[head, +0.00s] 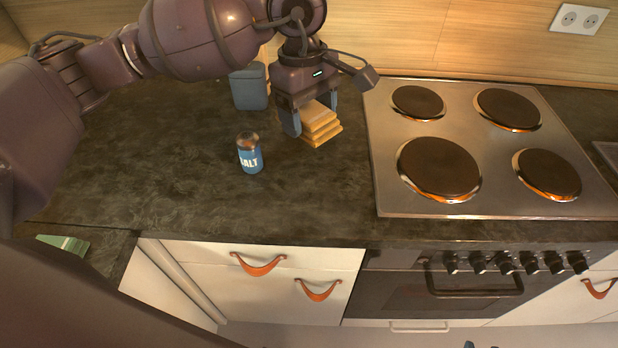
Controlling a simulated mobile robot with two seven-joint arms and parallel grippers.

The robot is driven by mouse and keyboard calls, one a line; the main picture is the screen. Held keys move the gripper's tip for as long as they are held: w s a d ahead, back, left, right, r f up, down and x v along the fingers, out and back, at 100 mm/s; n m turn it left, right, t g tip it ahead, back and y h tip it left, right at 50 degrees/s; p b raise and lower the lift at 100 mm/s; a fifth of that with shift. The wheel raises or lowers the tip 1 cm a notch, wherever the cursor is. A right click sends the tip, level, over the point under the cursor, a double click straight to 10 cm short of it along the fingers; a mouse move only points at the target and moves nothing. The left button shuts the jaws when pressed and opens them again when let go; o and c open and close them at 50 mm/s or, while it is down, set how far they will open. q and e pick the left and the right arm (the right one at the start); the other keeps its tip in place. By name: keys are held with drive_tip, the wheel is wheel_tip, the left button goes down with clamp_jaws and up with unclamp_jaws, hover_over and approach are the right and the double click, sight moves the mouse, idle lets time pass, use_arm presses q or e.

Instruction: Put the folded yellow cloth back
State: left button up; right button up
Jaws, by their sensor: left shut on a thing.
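The folded yellow cloth (322,128) is a small layered stack on the dark counter, left of the stove. My left gripper (312,118) comes down over it from above and is shut on it, with one finger at its left side and the other behind it at the right. The cloth's upper left part is hidden by the gripper. I cannot tell whether the cloth touches the counter or is just above it.
A blue salt shaker (250,155) stands left of the cloth. A grey-blue container (249,88) stands behind. The stove (376,160) is close on the right. A green thing (62,244) lies at the lower left. The counter's left part is clear.

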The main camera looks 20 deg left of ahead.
sight(310, 191)
use_arm(q)
wheel_tip(310, 191, down, 18)
drive_tip(key=shift+r, duration=0.25)
idle(0.3)
drive_tip(key=shift+f, duration=0.15)
drive_tip(key=o, duration=1)
drive_tip(key=shift+b, duration=0.3)
drive_tip(key=shift+c, duration=0.2)
wheel_tip(310, 191, up, 12)
drive_tip(key=a, duration=0.1)
drive_tip(key=shift+w+a, duration=0.15)
drive_tip(key=shift+w, duration=0.2)
